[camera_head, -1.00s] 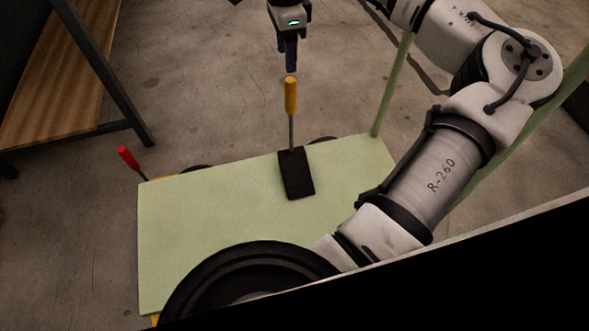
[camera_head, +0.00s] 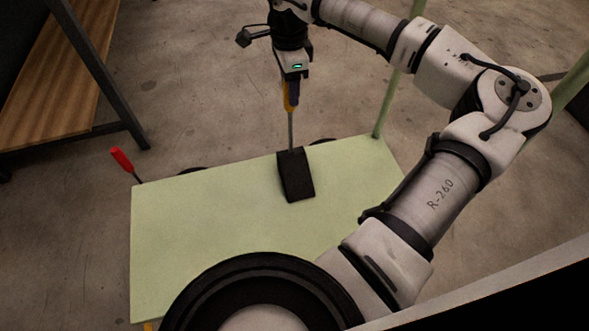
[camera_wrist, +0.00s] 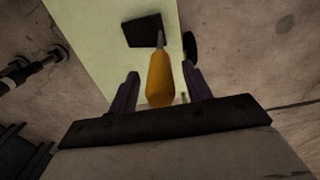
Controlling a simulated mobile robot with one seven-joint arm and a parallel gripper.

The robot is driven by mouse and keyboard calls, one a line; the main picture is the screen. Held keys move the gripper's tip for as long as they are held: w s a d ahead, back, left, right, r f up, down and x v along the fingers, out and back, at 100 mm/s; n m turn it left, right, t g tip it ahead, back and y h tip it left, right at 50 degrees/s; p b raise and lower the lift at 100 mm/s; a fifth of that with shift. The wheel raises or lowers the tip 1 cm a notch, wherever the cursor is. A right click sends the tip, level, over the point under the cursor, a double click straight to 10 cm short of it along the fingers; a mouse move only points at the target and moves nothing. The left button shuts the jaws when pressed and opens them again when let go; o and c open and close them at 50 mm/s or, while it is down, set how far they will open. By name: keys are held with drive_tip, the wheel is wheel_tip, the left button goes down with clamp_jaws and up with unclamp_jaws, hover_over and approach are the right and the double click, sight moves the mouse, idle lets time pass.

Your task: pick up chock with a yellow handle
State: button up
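The chock (camera_head: 296,174) is a black block with a thin grey rod and a yellow handle (camera_head: 287,95) standing up from it. It rests near the far edge of the pale green cart top (camera_head: 215,225). My gripper (camera_head: 291,93) is at the upper part of the handle and hides some of it. In the wrist view the yellow handle (camera_wrist: 159,80) stands between the two purple fingers, with gaps on both sides, so my gripper (camera_wrist: 160,90) is open around it. The black block (camera_wrist: 142,30) shows beyond the handle.
A green post (camera_head: 393,85) rises at the cart's far right corner. A wooden bench (camera_head: 60,80) with dark legs stands at upper left. Most of the cart top is bare.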

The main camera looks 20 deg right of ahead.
clamp_jaws()
drive_tip(key=shift+r, duration=0.1)
